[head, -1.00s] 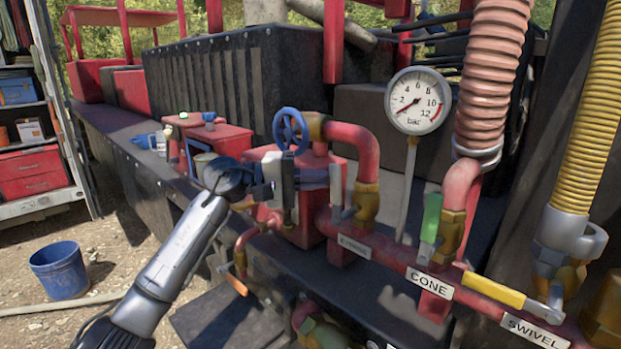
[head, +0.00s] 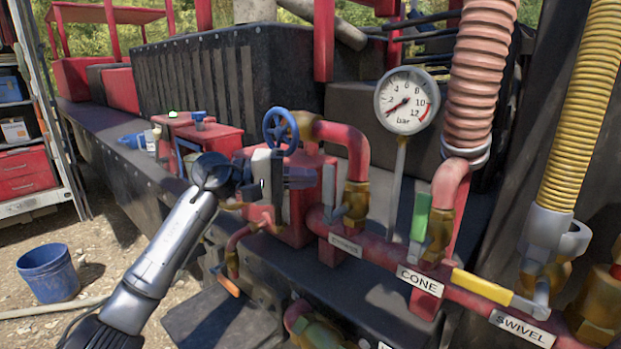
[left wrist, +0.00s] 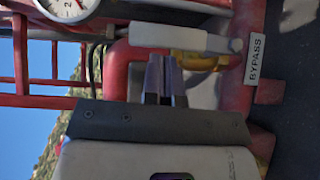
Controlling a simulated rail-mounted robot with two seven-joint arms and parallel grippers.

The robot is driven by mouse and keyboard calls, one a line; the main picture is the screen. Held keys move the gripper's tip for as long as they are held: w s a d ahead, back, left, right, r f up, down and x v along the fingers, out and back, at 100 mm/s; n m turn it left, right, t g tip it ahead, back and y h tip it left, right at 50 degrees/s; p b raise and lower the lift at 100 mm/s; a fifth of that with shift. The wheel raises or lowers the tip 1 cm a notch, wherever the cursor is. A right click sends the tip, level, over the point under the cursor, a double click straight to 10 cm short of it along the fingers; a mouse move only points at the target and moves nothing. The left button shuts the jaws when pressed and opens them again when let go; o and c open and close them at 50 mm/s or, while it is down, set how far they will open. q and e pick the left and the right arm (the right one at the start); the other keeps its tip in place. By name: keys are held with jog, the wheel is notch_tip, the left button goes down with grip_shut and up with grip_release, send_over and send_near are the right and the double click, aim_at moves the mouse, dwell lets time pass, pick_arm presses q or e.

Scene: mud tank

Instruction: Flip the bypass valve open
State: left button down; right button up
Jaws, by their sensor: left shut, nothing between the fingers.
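The bypass valve has an off-white lever (head: 329,188) standing upright beside its brass body (head: 356,200), above a small label (head: 346,245) on the red pipe. In the left wrist view the lever (left wrist: 165,35) lies across the picture near the label reading BYPASS (left wrist: 256,58). My left gripper (head: 312,178) is shut and empty, its fingers pointing at the lever from the left. In the left wrist view the dark fingertips (left wrist: 163,60) are close to the lever; I cannot tell whether they touch it. My right gripper is not in view.
To the right are the green CONE lever (head: 419,216), upright, and the yellow SWIVEL lever (head: 482,286), along the pipe. A pressure gauge (head: 406,100) stands behind. A blue handwheel (head: 281,129) is above my left gripper. A blue bucket (head: 48,273) is on the ground.

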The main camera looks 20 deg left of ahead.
pick_arm(q)
jog(key=w+v, duration=0.1)
jog(key=v, duration=1.1)
jog(key=shift+w+a, duration=0.3)
jog(key=shift+a, duration=0.05)
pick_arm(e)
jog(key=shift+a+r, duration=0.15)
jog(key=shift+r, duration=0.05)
pick_arm(q)
jog(key=shift+f, duration=0.15)
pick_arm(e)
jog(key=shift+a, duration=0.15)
